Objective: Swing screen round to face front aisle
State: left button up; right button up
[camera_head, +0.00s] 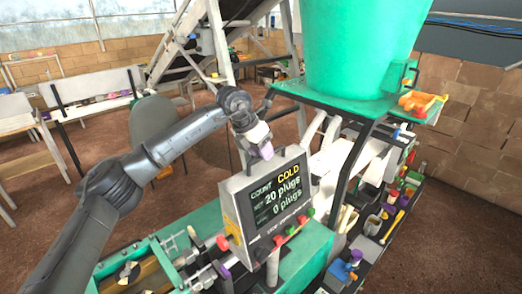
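The screen (273,202) is a grey box on a post, with a black display reading "COUNT COLD", "20 plugs" and "0 plugs". Its display faces toward me, angled to the right in the head view. Colored knobs sit along its lower edge. My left gripper (264,149) is at the screen's top edge, pointing down, with a purple tip low on it. I cannot tell whether it touches the screen or whether its fingers are open. My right gripper is not in view.
A green machine bench (305,258) stands under the screen. A large green hopper (358,45) rises behind it to the right. A cluttered tool tray (378,245) is at right. A grey chair (157,122) stands behind my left arm. Brown floor lies open at far right.

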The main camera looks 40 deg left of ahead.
pick_arm(q)
grip_shut()
dwell(0.3)
jog(key=shift+d, duration=0.1)
